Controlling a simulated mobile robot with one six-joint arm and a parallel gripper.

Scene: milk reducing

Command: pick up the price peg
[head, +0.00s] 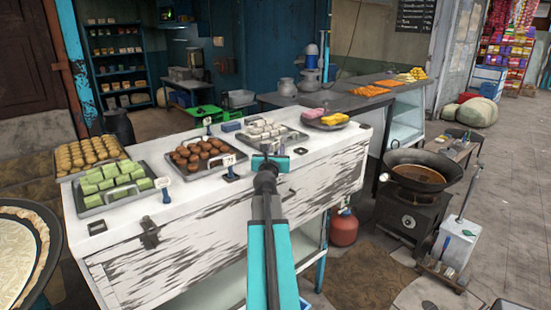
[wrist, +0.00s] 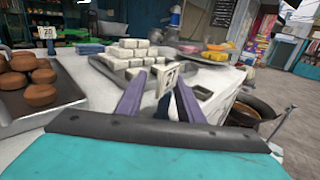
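A price peg (wrist: 167,76) with a small pale label shows in the wrist view, between the fingers and nearer the right one. My gripper (wrist: 158,98) is open, with one purple finger on each side of the peg. I cannot tell whether the right finger touches it; the peg's lower part is hidden. In the head view my gripper (head: 270,160) is over the counter's front edge, by the tray of white sweets, and largely hides this peg. Other price pegs stand by the green sweets (head: 164,188), by the brown sweets (head: 230,165) and at the back (head: 207,123).
The white counter (head: 320,165) carries trays of green sweets (head: 112,182), brown balls (head: 198,152) and white sweets (head: 268,128). A plate of pink and yellow food (head: 326,119) is at the right. A wok (head: 420,172) stands beyond the counter's right end.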

